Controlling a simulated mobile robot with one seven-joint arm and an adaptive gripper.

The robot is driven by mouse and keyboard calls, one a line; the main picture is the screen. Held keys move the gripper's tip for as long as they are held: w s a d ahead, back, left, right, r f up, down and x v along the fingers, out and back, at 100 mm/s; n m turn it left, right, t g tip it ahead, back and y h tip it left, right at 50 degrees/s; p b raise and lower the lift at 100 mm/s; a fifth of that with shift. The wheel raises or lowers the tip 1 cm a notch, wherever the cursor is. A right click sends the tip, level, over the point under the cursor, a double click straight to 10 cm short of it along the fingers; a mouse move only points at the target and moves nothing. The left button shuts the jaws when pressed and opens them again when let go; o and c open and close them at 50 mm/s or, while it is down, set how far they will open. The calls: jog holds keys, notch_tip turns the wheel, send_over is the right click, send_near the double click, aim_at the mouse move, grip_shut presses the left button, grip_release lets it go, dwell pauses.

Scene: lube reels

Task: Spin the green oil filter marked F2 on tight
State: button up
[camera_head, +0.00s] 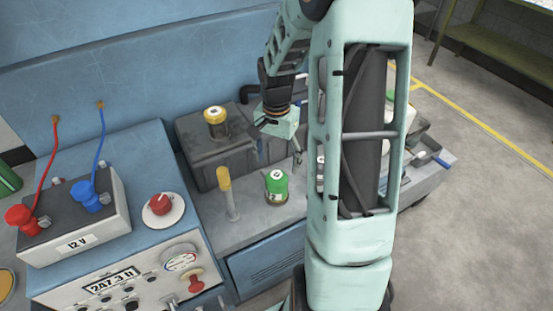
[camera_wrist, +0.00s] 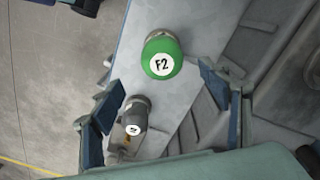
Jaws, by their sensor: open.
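The green oil filter (camera_head: 276,187) stands upright on the grey bench top in the head view, with a white disc on top. In the wrist view the filter (camera_wrist: 161,57) shows its round end marked F2, above the space between my fingers. My gripper (camera_head: 281,152) is open and points down, above and behind the filter in the head view. Its two spread fingers (camera_wrist: 163,95) show left and right in the wrist view, with nothing gripped. Whether the filter is seated on a thread is hidden.
A dark grey filter (camera_wrist: 134,117) with a white label stands near the green one. A yellow-topped post (camera_head: 225,185) is left of it. A grey block with a yellow-capped part (camera_head: 215,115) stands behind. A blue control panel (camera_head: 130,275) and battery (camera_head: 75,220) are at left.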

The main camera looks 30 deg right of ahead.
aim_at(277, 185)
jog(key=m, duration=0.1)
jog(key=f+m, duration=0.1)
jog(key=shift+a+m, duration=0.1)
jog(key=shift+m, duration=0.3)
jog(key=shift+f, duration=0.1)
notch_tip(277, 185, down, 10)
jog(key=shift+w+f, duration=0.1)
jog(key=shift+f, duration=0.15)
jog(key=c, duration=1.5)
jog(key=shift+f+m+b, duration=0.15)
jog(key=shift+m+b, duration=0.35)
jog(key=shift+b, duration=0.2)
jog(key=m+b, duration=0.1)
jog(key=m, duration=0.1)
jog(key=shift+m+b, duration=0.3)
jog(key=shift+m, duration=0.9)
